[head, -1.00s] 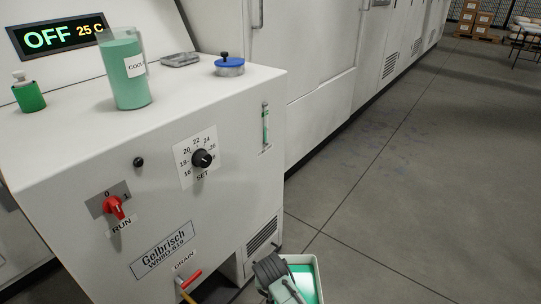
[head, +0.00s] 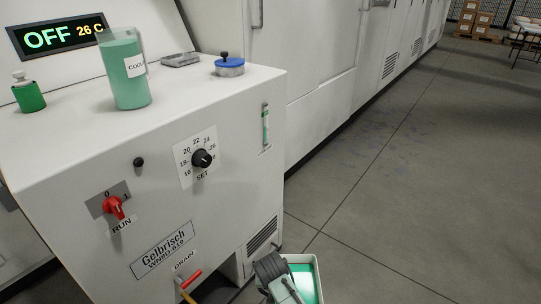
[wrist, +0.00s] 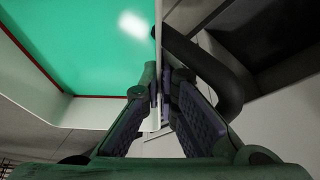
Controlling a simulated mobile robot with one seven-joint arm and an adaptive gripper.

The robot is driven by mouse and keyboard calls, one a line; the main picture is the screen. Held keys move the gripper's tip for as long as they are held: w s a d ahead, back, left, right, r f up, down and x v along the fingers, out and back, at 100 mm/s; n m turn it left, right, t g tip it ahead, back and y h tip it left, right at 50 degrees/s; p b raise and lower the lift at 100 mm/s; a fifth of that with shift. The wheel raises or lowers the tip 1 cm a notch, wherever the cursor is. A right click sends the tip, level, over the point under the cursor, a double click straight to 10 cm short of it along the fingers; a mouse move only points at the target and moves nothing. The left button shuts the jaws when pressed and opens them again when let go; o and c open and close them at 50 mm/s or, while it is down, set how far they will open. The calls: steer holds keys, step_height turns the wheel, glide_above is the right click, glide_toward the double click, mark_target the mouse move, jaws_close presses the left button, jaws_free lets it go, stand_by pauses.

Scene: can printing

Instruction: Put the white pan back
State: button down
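The white pan (head: 300,258) is at the bottom of the head view, low in front of the cooling machine, and holds green liquid. Its inner wall also fills the left of the wrist view (wrist: 35,85). My gripper (wrist: 160,85) has one finger on each side of the pan's thin wall and is closed on it. In the head view, my dark wrist covers the pan's left side. A black curved bar (wrist: 225,85) runs by the pan's outer side. The pan's underside is hidden, so I cannot tell whether it touches the floor.
The machine (head: 230,200) has an opening at its base beside the pan. A red drain lever (head: 191,279) sticks out above it. A coolant jug (head: 128,75), a green bottle (head: 28,92) and a blue cap (head: 229,66) stand on top. The floor to the right is clear.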

steer(key=shift+w+f, duration=0.25)
steer(key=shift+w, duration=0.4)
steer(key=shift+w+f, duration=0.25)
steer(key=shift+w, duration=0.4)
steer(key=shift+w+f, duration=0.25)
steer(key=shift+w, duration=0.4)
steer(key=shift+s+r, duration=0.15)
steer(key=shift+r, duration=0.4)
steer(key=s, duration=0.1)
steer(key=s+r, duration=0.1)
steer(key=s, duration=0.1)
steer(key=shift+s+r, duration=0.1)
steer(key=shift+s, duration=0.4)
steer(key=shift+s+a, duration=0.1)
steer(key=shift+a, duration=0.05)
steer(key=shift+s, duration=0.1)
